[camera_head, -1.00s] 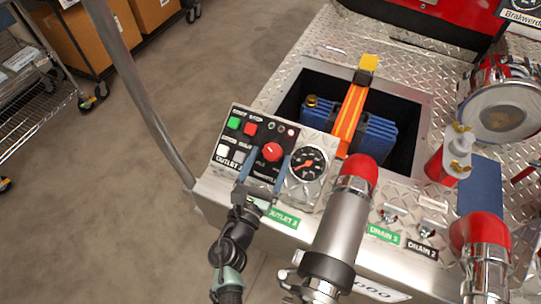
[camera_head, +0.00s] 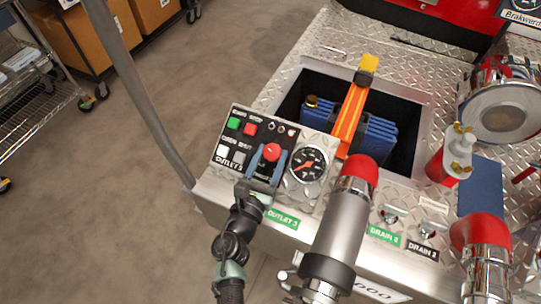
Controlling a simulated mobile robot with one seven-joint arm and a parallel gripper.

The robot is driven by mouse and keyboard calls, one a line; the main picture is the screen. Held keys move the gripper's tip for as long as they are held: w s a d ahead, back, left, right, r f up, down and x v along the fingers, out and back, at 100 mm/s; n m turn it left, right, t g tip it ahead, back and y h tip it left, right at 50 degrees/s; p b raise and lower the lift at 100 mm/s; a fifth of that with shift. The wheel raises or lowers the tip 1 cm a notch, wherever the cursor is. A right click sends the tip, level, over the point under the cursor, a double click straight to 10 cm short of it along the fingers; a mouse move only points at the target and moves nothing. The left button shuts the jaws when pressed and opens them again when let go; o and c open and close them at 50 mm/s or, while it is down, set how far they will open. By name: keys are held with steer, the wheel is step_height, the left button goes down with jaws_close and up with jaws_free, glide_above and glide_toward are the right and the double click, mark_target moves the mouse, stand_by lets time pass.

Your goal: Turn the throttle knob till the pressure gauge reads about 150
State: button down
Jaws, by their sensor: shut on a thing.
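The red throttle knob (camera_head: 271,151) sits on the black control panel at the left corner of the pump deck. My gripper (camera_head: 268,164) comes from below, its blue fingers shut on the knob from either side, with the red top showing between and above them. The round black pressure gauge (camera_head: 308,165) is just right of the knob. Its orange needle points to the lower left; the numbers are too small to read. The knob's lower part is hidden by the fingers.
Green (camera_head: 234,123) and red (camera_head: 250,129) buttons lie left of the knob. A metal pipe with a red cap (camera_head: 357,171) stands close on the right.

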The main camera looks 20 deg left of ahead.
steer(key=shift+m+h, duration=0.3)
steer(key=shift+m, duration=0.1)
steer(key=m+h+b, duration=0.1)
steer(key=m+h, duration=0.1)
steer(key=m+g+h+b, duration=0.1)
steer(key=m+h, duration=0.4)
steer(key=shift+w+a+f+g+b, duration=0.1)
steer(key=shift+a+g+b, duration=0.2)
steer(key=shift+a+b, duration=0.1)
steer(key=m+g+h+b, duration=0.1)
steer(key=m, duration=0.1)
steer(key=m+g+h+b, duration=0.2)
steer(key=m, duration=0.1)
steer(key=shift+w+a+h, duration=0.1)
steer(key=shift+a+h, duration=0.05)
steer(key=shift+h, duration=0.15)
steer(key=shift+m+g+h+b, duration=0.8)
steer(key=shift+m+g, duration=0.4)
steer(key=shift+m, duration=0.3)
steer(key=shift+r, duration=0.2)
steer(key=shift+c, duration=1.4)
jaws_free()
